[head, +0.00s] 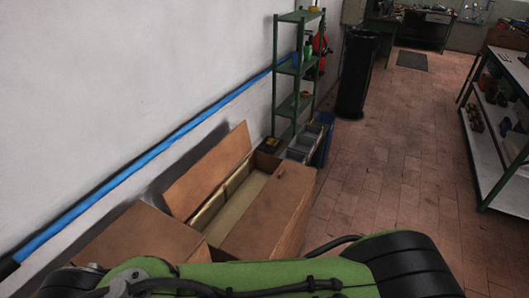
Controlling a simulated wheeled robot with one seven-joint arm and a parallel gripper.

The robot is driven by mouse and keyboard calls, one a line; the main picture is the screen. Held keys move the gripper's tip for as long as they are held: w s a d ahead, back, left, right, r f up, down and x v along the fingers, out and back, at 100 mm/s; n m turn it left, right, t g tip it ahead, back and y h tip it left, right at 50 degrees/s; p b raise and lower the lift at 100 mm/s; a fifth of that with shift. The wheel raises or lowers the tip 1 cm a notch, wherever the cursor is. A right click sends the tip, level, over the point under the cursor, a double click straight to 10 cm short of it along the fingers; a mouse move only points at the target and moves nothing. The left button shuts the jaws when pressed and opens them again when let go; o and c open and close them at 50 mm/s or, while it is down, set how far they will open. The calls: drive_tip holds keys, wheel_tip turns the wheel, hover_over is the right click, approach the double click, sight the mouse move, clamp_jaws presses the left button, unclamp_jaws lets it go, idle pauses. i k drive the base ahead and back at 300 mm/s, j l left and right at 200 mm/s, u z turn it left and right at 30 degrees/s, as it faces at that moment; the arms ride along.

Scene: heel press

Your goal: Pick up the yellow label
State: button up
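No yellow label can be made out in the head view. My gripper is not in the picture. Only a green and black part of my own arm crosses the bottom edge, and it hides the floor and the lower parts of the boxes behind it.
An open cardboard box (284,208) and another cardboard box (143,240) stand along the left wall. Behind them are a green shelf rack (290,70) and a black bin (356,75). A workbench (490,150) stands at right. The tiled floor (390,170) between is clear.

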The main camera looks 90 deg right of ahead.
sight(273, 141)
drive_tip(key=z, duration=3.3)
drive_tip(key=u, duration=1.6)
drive_tip(key=k+l+u, duration=0.1)
drive_tip(key=l, duration=0.35)
drive_tip(key=k+l, duration=0.25)
drive_tip(key=l, duration=0.15)
drive_tip(key=k+l+u, duration=0.15)
drive_tip(key=l, duration=0.3)
drive_tip(key=k+l+u, duration=0.1)
drive_tip(key=k+l, duration=0.15)
drive_tip(key=l, duration=0.15)
drive_tip(key=l+u, duration=0.1)
drive_tip(key=l, duration=0.35)
drive_tip(key=l+u, duration=0.15)
drive_tip(key=l, duration=0.25)
drive_tip(key=k+l+u, duration=0.1)
drive_tip(key=l, duration=0.3)
drive_tip(key=k+l+u, duration=0.15)
drive_tip(key=l, duration=0.3)
drive_tip(key=l+u, duration=0.1)
drive_tip(key=l, duration=0.3)
drive_tip(key=k+l+u, duration=0.15)
drive_tip(key=l, duration=0.25)
drive_tip(key=k+l+u, duration=0.1)
drive_tip(key=l, duration=0.3)
